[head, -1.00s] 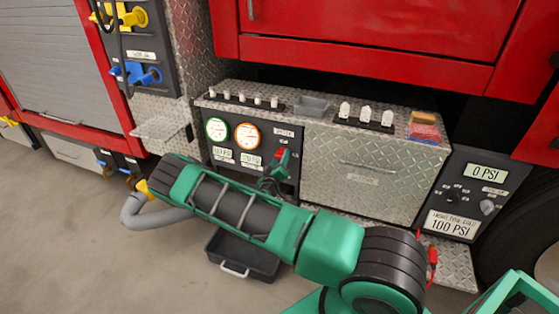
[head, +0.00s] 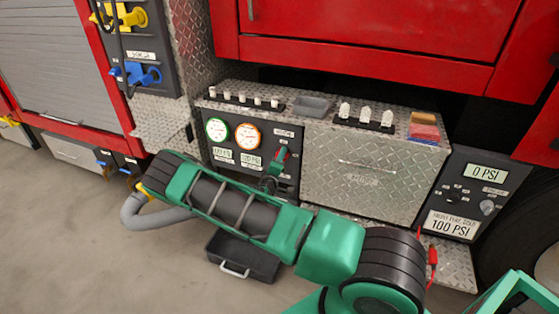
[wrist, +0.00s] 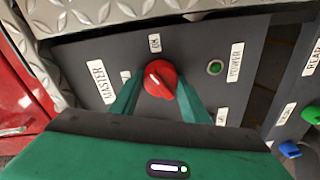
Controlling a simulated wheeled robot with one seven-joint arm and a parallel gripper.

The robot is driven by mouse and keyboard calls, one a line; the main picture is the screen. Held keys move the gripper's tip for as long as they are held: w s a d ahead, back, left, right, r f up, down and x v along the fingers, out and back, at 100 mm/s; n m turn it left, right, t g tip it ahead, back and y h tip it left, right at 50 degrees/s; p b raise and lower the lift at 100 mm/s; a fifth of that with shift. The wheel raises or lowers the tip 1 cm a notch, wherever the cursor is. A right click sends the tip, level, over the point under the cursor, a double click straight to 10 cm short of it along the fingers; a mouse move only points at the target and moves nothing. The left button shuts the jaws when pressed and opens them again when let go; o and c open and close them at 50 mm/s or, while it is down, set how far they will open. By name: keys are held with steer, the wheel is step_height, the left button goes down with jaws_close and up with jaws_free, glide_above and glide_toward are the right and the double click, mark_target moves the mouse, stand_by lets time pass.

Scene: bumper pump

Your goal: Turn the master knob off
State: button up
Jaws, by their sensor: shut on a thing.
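The red master knob (wrist: 160,79) sits on a dark panel (wrist: 82,55) in the wrist view, beside the white MASTER label (wrist: 101,82). Its white pointer mark leans toward the upper left. A small ON label (wrist: 154,43) is above it, and another small label (wrist: 125,76) is to its left. My gripper (wrist: 158,92) is shut on the knob, with one green finger on each side. In the head view the red knob (head: 280,154) shows small, with my gripper (head: 273,171) at it. My forearm hides the lower part of that panel.
A green light (wrist: 214,67) and POWER label (wrist: 235,62) are right of the knob. Two round gauges (head: 232,132) are left of it in the head view. A diamond-plate drawer (head: 360,165) is to its right. A dark tray (head: 243,257) lies on the floor below my arm.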

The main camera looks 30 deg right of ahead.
steer(key=n, duration=0.3)
steer(key=n+g, duration=0.1)
steer(key=n, duration=0.7)
steer(key=shift+w+a+f, duration=0.2)
steer(key=shift+a+f, duration=0.05)
steer(key=shift+a, duration=0.15)
steer(key=shift+g, duration=0.3)
steer(key=o, duration=1.1)
steer(key=shift+c, duration=0.2)
steer(key=shift+d+r, duration=0.1)
steer(key=shift+d, duration=0.05)
steer(key=shift+s, duration=0.1)
